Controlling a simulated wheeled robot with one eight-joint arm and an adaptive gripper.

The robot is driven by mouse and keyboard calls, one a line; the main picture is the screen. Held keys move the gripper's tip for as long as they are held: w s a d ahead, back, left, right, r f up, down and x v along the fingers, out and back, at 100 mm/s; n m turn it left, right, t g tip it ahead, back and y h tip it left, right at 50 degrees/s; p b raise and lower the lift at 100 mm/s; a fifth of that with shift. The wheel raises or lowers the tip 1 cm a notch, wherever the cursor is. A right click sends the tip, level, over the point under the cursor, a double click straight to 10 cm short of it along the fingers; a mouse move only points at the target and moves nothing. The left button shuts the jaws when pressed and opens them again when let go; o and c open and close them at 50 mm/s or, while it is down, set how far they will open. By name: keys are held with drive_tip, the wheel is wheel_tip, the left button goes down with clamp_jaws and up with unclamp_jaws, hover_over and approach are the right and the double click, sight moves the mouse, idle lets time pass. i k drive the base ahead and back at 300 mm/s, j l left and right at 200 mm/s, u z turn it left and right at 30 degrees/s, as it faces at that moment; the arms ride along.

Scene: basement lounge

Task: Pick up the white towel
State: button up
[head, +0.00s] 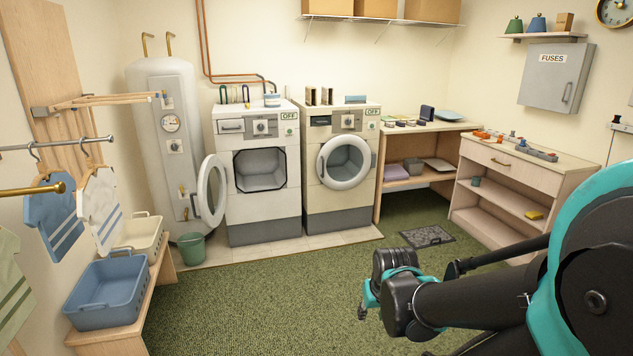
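I cannot make out a white towel for certain. A flat, pale folded cloth-like piece (438,165) lies on the lower shelf of the wooden table right of the washers; it is too small to tell whether it is a towel. A purple folded piece (397,173) and a grey block-like item (413,167) lie left of it. My gripper (366,300), with teal parts, is low over the green carpet in front of the machines, well apart from that shelf. Its fingers are small and partly hidden by my arm, so its opening is unclear.
Two front-loading machines stand at the back; the left one's door (212,190) is swung open. A green bucket (192,248) and a dark floor mat (427,236) lie on the floor. A blue basket (106,303) sits on a bench at left. The middle carpet is clear.

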sight(327, 92)
drive_tip(key=i+z, duration=0.45)
drive_tip(key=i, duration=1.4)
